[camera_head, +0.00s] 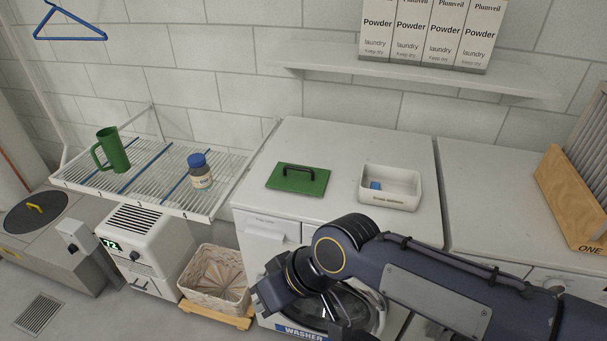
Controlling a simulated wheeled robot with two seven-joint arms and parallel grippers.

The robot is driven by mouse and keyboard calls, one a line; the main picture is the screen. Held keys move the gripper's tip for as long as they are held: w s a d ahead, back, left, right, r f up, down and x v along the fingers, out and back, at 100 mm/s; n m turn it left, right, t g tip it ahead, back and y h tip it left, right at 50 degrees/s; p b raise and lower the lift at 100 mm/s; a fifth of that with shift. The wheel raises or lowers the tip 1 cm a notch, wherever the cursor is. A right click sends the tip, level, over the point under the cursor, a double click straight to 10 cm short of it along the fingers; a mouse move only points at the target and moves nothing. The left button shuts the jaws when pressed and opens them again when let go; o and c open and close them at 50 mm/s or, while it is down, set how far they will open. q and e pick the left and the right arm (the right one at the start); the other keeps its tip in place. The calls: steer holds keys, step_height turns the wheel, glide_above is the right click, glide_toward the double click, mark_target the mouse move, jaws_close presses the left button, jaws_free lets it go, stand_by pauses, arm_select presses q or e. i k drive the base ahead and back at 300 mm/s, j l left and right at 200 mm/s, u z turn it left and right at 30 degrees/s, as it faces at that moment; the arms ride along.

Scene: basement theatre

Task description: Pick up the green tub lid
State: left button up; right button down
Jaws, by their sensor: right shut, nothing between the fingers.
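The green tub lid (283,183) is a flat green rectangle with a dark raised handle. It lies flat on the white top of the washer (335,218), left of a white tray. My right arm comes in from the right, in front of the washer. My right gripper (262,301) is shut and empty, lower in the picture than the lid and apart from it. Its fingertips are small and dark here. Nothing covers the lid. My left gripper is out of view.
The white tray (390,201) holds a small blue item. A wire rack (225,170) at left carries a green mug (112,150) and a blue-capped jar (199,172). A shelf (415,80) with powder boxes hangs above.

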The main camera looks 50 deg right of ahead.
mark_target(302, 180)
steer(key=z, duration=1.6)
